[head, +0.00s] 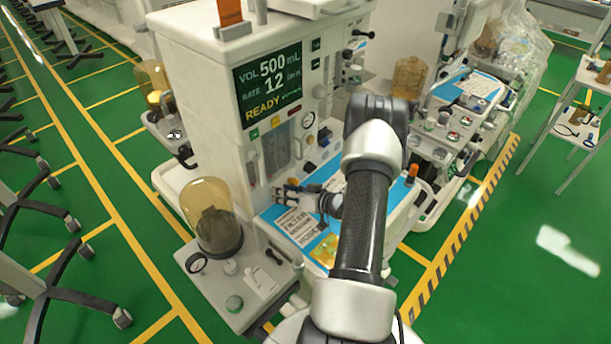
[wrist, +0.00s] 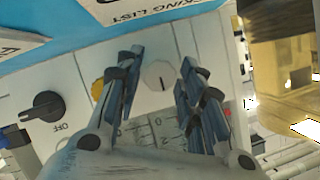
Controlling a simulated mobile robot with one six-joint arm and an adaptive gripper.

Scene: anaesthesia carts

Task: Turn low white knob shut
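A round white knob (wrist: 159,75) with a dark pointer mark sits on the pale front panel in the wrist view. My gripper (wrist: 161,60) is open, with one finger on each side of the knob; a gap shows on both sides, and I cannot tell how far the fingertips are from the panel. In the head view, my gripper (head: 279,192) is low at the front of the anaesthesia cart (head: 200,95), just above its blue-topped work surface. I cannot make out this white knob in the head view.
A printed list (head: 296,226) lies on the work surface below my gripper. An amber dome (head: 213,215) stands at the left. A second cart (head: 445,130) is at the right.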

